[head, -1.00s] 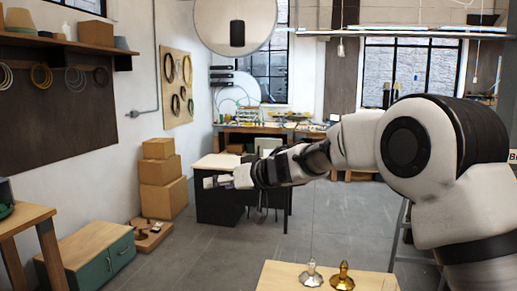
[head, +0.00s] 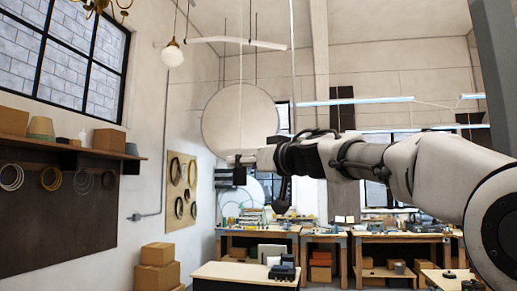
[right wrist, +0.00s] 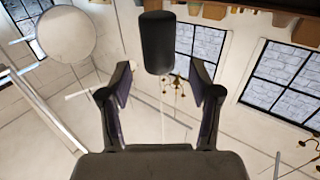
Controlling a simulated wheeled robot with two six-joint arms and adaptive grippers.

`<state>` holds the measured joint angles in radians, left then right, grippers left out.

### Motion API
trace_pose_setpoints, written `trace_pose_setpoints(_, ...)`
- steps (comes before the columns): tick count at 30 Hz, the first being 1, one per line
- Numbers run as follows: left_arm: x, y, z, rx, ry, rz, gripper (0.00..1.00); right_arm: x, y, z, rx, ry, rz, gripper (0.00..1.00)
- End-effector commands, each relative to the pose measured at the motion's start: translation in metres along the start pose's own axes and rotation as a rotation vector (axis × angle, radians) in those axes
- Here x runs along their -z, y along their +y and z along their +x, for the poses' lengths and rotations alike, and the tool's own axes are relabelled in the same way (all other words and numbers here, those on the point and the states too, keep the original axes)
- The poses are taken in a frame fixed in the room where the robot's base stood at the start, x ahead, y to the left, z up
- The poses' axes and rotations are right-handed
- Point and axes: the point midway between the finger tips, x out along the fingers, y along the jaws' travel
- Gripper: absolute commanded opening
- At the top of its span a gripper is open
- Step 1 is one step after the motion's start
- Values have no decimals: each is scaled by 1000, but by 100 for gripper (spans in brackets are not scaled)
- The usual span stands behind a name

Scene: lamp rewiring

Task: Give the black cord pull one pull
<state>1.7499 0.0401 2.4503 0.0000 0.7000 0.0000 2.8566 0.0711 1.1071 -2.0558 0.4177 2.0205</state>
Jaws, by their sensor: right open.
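The black cord pull (right wrist: 158,42) is a dark rounded cylinder in the right wrist view. It appears just beyond and between the fingertips of my right gripper (right wrist: 161,73), with a thin cord running from it. My right gripper is open, with a finger on each side and no visible contact with the pull. In the head view the right gripper (head: 240,160) is at the end of my arm reaching in from the right, in front of a large pale disc. My left gripper is not in view.
The large pale disc (head: 225,112) hangs behind the gripper. A white bar (head: 236,43) and a pendant lamp (head: 172,54) hang above. A desk (head: 235,276) and workbenches (head: 400,236) stand below and behind.

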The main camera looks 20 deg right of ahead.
Motion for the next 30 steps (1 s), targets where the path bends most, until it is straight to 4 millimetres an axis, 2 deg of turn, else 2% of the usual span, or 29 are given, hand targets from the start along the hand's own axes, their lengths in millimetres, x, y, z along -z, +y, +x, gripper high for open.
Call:
trace_pose_setpoints(1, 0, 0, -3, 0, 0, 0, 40, 0, 0, 9, 0, -1, -1, 63)
trace_pose_setpoints(4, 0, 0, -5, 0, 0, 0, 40, 0, 0, 20, 0, 0, 0, 63)
trace_pose_setpoints(13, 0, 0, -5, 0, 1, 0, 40, -2, 0, 25, 0, 0, 0, 63)
trace_pose_setpoints(14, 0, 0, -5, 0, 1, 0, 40, -2, 0, 25, 0, 0, 0, 56)
trace_pose_setpoints(18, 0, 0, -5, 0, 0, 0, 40, -2, 0, 25, 0, 0, 0, 6)
trace_pose_setpoints(19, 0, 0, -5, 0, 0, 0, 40, -2, 0, 25, 0, 0, 0, 0)
trace_pose_setpoints(30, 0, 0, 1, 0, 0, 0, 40, -10, 0, 25, 0, -1, 0, 0)
